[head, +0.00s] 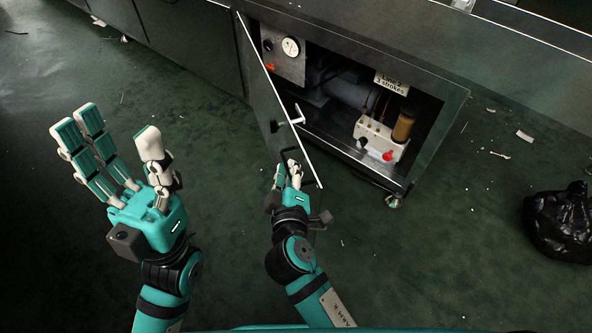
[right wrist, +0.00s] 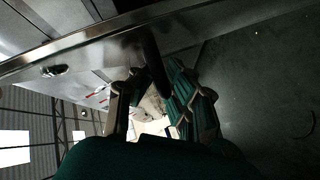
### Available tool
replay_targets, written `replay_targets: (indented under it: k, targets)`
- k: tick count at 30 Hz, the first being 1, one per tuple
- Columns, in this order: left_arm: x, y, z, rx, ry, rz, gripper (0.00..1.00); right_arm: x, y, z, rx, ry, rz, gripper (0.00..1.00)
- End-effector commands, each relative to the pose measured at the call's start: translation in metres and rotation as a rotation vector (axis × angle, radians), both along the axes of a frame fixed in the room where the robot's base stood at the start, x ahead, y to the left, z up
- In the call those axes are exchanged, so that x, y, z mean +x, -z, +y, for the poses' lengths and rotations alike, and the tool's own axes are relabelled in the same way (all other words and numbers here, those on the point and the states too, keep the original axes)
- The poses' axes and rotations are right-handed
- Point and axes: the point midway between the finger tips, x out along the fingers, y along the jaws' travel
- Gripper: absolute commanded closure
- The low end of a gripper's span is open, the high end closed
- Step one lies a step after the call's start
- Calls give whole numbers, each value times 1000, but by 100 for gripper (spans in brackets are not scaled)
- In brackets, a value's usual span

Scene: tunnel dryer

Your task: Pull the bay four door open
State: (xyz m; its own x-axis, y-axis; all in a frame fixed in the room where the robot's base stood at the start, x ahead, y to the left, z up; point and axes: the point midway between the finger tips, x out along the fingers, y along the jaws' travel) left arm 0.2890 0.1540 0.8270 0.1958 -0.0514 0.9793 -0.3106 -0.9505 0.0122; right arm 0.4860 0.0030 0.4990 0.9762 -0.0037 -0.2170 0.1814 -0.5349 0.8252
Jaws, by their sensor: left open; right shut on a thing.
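The bay door (head: 262,105) is a dark panel standing partly open, swung out from the left side of the lit bay (head: 340,95). Its free edge points toward me. My right gripper (head: 290,170) is shut on the door's black bar handle (head: 291,154), near the lower free edge. In the right wrist view the fingers (right wrist: 155,98) close around the dark handle bar (right wrist: 154,62), beside the metal door edge (right wrist: 100,40). My left gripper (head: 120,135) is open and empty above the floor at left, apart from the door. No bay number is readable.
Inside the bay are a gauge (head: 291,46), a white block with a red knob (head: 380,138), a brass cylinder (head: 403,126) and a small sign (head: 392,83). A latch (head: 290,122) projects from the door. A black bag (head: 560,222) lies at right. Floor around the door is mostly clear.

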Motion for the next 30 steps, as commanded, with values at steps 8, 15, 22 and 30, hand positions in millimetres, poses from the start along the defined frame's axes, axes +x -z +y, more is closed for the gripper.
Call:
replay_targets:
  k: [8, 15, 22, 30]
  targets:
    - [0, 1, 0, 0, 0, 1, 37, 0, 0, 2, 0, 1, 0, 100]
    - [0, 1, 0, 0, 1, 2, 37, 0, 0, 2, 0, 1, -1, 80]
    - [0, 1, 0, 0, 1, 2, 37, 0, 0, 1, 0, 1, -1, 68]
    - [0, 0, 0, -1, -1, 0, 37, -12, -2, 2, 1, 1, 1, 68]
